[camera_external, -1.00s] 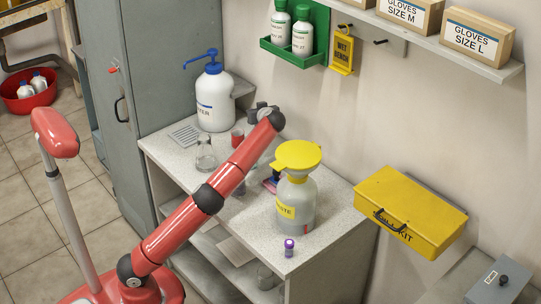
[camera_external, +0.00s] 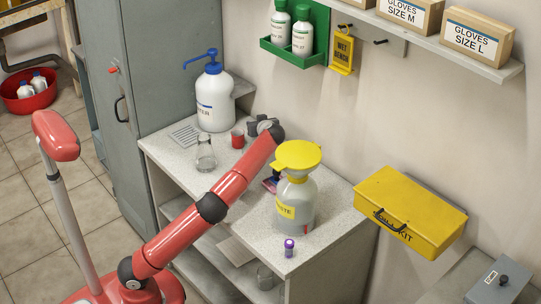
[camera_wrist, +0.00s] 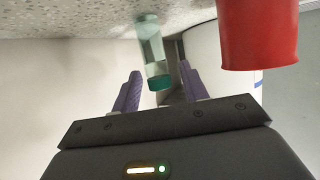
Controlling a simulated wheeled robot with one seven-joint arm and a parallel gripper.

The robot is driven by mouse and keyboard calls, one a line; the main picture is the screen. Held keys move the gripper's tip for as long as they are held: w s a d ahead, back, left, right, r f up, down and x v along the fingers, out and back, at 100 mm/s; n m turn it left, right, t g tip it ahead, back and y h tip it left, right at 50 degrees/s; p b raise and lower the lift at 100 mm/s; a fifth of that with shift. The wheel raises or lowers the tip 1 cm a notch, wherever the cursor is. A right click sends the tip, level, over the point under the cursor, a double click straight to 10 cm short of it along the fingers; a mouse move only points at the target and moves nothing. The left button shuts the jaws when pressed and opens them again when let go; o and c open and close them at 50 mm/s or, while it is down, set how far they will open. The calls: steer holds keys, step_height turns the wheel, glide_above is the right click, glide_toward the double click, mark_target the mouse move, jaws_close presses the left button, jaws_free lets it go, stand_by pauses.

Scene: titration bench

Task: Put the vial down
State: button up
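A clear vial with a teal cap (camera_wrist: 152,50) shows in the wrist view, appearing upside down with its base against the speckled bench top. My gripper (camera_wrist: 159,68) has its two purple fingers apart, one on each side of the vial's capped end, with visible gaps on both sides. In the external view my gripper (camera_external: 256,126) is low over the back of the bench; its fingers and this vial are hidden there. Another vial with a purple cap (camera_external: 290,248) stands at the bench's front right corner.
A red cup (camera_external: 238,138) is close by my gripper and also shows in the wrist view (camera_wrist: 257,35). A glass flask (camera_external: 205,155), a white pump bottle (camera_external: 214,100) and a waste bottle with yellow funnel (camera_external: 295,205) stand on the bench (camera_external: 255,235).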

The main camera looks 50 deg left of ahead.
steer(key=shift+r, duration=0.1)
steer(key=shift+d+r, duration=0.1)
steer(key=shift+r, duration=0.05)
steer(key=v, duration=1.1)
steer(key=shift+s+d+b, duration=0.2)
steer(key=shift+d+b, duration=0.05)
steer(key=shift+b, duration=0.15)
steer(key=shift+r, duration=0.1)
